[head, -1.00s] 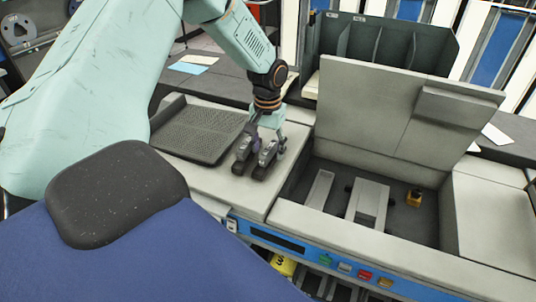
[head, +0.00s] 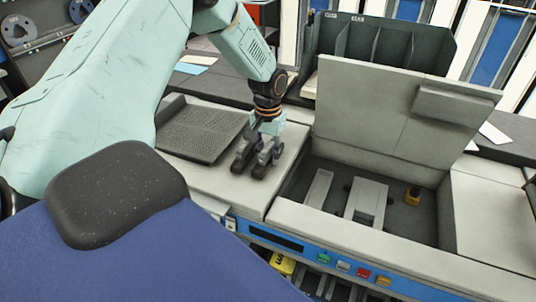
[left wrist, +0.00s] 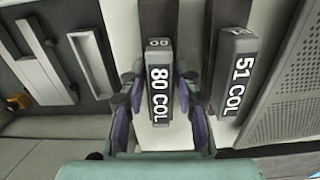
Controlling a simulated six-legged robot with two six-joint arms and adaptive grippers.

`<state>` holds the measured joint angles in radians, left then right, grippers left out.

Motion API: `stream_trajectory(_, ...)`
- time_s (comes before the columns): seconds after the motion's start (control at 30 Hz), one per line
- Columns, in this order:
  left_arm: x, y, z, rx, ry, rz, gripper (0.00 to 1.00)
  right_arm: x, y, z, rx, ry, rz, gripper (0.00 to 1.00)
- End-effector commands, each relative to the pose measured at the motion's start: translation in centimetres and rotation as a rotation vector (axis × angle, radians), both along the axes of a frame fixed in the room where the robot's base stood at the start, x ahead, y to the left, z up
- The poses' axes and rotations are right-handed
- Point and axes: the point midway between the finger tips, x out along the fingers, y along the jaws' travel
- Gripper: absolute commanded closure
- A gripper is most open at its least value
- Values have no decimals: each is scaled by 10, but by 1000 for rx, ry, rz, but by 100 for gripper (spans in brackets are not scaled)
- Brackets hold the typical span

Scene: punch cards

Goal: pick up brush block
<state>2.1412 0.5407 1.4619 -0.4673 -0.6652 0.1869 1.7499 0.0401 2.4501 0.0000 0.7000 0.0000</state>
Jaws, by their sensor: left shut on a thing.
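Two dark blocks with white lettering sit side by side on the pale machine top. The brush block marked 80 COL (left wrist: 159,85) is the one nearer the open bay. My left gripper (head: 266,157) reaches down over it, and in the left wrist view its fingers (left wrist: 156,103) are shut on its two sides. The block marked 51 COL (left wrist: 236,72) stands beside it, nearer the perforated tray, and is free of the fingers. In the head view the gripper partly hides the blocks. My right gripper is not in view.
A perforated grey tray (head: 203,132) lies left of the blocks. To the right is an open bay (head: 334,212) with metal parts and a small yellow piece (head: 412,196), under a raised lid (head: 372,108). A dark divided rack (head: 380,42) stands behind.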

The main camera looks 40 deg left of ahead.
Motion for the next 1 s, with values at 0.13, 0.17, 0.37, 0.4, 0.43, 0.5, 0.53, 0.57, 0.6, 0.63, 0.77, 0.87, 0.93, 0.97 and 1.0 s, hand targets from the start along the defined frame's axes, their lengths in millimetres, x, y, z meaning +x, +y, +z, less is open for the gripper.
stream_trajectory(0.13,-1,0,-2,0,1,0,99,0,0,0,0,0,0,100)
stream_trajectory(0.17,-1,0,-2,0,1,0,100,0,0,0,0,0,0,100)
stream_trajectory(0.37,-1,0,-2,-1,2,0,100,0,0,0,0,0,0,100)
stream_trajectory(0.4,-1,0,-2,-1,3,0,100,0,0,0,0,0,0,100)
stream_trajectory(0.43,-1,0,-2,-1,3,0,100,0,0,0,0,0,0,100)
stream_trajectory(0.5,-1,0,0,-1,3,0,100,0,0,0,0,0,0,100)
stream_trajectory(0.53,-1,0,2,-2,2,0,100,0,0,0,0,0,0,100)
stream_trajectory(0.57,-1,0,5,-1,1,1,100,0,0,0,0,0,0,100)
stream_trajectory(0.6,0,-1,11,-2,-1,1,100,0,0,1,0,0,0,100)
stream_trajectory(0.63,0,-1,16,-2,-2,1,100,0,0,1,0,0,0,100)
stream_trajectory(0.77,1,0,43,-2,-4,0,100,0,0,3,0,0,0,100)
stream_trajectory(0.87,1,0,63,-1,-4,1,100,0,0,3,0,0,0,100)
stream_trajectory(0.93,0,0,75,-1,-3,1,100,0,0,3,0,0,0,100)
stream_trajectory(0.97,0,0,79,-1,-3,1,100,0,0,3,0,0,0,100)
stream_trajectory(1.0,0,0,85,-1,-2,1,100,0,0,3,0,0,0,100)
